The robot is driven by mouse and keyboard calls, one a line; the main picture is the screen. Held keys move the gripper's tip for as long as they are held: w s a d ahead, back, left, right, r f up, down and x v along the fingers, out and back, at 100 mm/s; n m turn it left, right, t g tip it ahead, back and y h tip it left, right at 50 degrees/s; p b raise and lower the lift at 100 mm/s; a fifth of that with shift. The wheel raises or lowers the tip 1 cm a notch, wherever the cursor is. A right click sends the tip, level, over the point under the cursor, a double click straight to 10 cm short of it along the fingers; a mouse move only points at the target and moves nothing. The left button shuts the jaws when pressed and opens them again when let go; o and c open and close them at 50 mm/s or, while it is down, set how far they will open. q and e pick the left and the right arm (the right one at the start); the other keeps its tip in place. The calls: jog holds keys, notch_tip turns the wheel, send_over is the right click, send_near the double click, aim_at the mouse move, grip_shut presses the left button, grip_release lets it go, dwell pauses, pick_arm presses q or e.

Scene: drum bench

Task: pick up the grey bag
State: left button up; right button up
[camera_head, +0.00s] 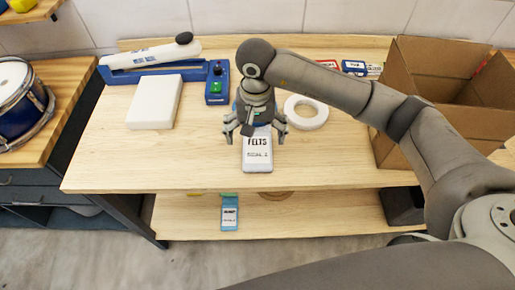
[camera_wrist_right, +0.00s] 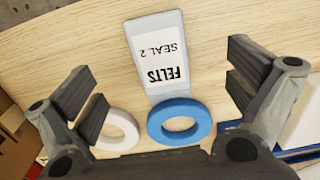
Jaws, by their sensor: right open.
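The grey bag (camera_head: 257,153) lies flat on the wooden bench near its front edge, with a white label reading FELTS, SEAL 2. My right gripper (camera_head: 256,131) is open above its far end, fingers spread to either side, and hides part of it. In the right wrist view the grey bag (camera_wrist_right: 157,52) runs upward between the spread fingers (camera_wrist_right: 165,92), and I see no finger touching it. A blue ring (camera_wrist_right: 181,121) lies at the bag's end, against or slightly over it. My left gripper is not in view.
A white ring (camera_head: 306,112) lies right of the gripper. A cardboard box (camera_head: 405,135) stands at the right. A blue device with a green button (camera_head: 217,85), a white block (camera_head: 155,102) and a blue-and-white sealer (camera_head: 150,60) are at the left. A blue bag (camera_head: 229,213) sits on the lower shelf.

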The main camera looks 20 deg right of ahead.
jog(key=p, duration=0.2)
send_over(257, 159)
notch_tip(257, 159, down, 5)
jog(key=shift+s+a+f, duration=0.1)
jog(key=shift+f+p, duration=0.4)
jog(key=shift+f, duration=0.15)
notch_tip(257, 159, down, 3)
jog(key=shift+f+p, duration=0.2)
jog(key=shift+p, duration=0.65)
jog(key=shift+f, duration=0.45)
jog(key=c, duration=1.1)
